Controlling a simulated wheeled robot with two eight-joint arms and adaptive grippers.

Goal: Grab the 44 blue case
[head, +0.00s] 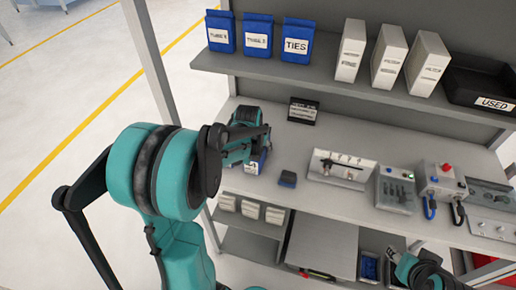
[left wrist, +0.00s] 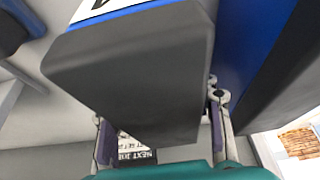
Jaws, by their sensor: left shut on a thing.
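A blue case with a white label (head: 257,165) shows under my left gripper (head: 250,143) on the left of the workbench, partly hidden by it. In the left wrist view, a dark grey case with a blue edge and a white label (left wrist: 130,75) fills the space between my fingers. My left gripper is shut on it. Only part of a dark character on its label shows, so I cannot read the number. I cannot tell whether the case touches the bench. My right gripper (head: 415,270) is low at the right, its fingers unclear.
Another blue and dark case (left wrist: 272,75) stands close on the right in the wrist view. A black sign (head: 303,110) stands behind. Control boxes (head: 395,190) fill the right.

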